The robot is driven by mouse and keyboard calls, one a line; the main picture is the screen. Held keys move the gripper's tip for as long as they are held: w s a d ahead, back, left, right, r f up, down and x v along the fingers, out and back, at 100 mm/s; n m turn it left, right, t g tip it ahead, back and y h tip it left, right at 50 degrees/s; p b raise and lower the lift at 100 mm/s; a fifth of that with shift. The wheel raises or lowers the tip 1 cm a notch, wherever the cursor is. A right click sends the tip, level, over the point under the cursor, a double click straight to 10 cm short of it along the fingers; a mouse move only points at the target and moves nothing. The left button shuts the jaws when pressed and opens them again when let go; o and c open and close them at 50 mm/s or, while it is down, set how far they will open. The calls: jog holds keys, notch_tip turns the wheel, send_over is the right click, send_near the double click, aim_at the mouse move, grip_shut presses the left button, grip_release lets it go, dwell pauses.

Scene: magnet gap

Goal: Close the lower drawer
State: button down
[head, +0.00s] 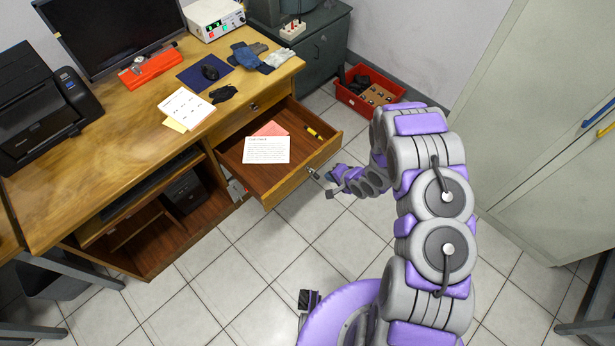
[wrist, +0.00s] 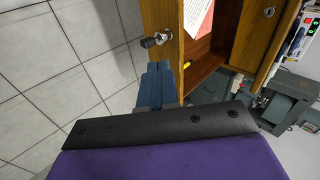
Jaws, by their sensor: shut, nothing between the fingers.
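The open lower drawer (head: 300,185) sticks out of the wooden desk, below a closed upper drawer (head: 252,108). A white printed sheet (head: 266,150), a reddish paper and a yellow marker (head: 314,132) lie inside it. My gripper (head: 328,184) is shut and empty, just outside the drawer's front, close to its metal knob. In the wrist view the knob (wrist: 156,40) sits on the drawer's wooden front, and the blue-grey fingers (wrist: 160,88) are near the front's edge. Whether they touch the drawer is unclear.
The desk (head: 120,155) carries a monitor, a printer (head: 45,105), papers, gloves and a mouse. A red crate (head: 368,88) stands on the floor behind the drawer. A pale cabinet (head: 540,120) is at the right.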

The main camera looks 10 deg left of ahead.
jog(key=s+a+f+y, duration=0.1)
jog(key=s+a+f, duration=0.1)
jog(key=b, duration=0.5)
send_near(298, 172)
jog(key=shift+m, duration=0.3)
jog(key=shift+x, duration=3.05)
jog(key=shift+d, duration=0.1)
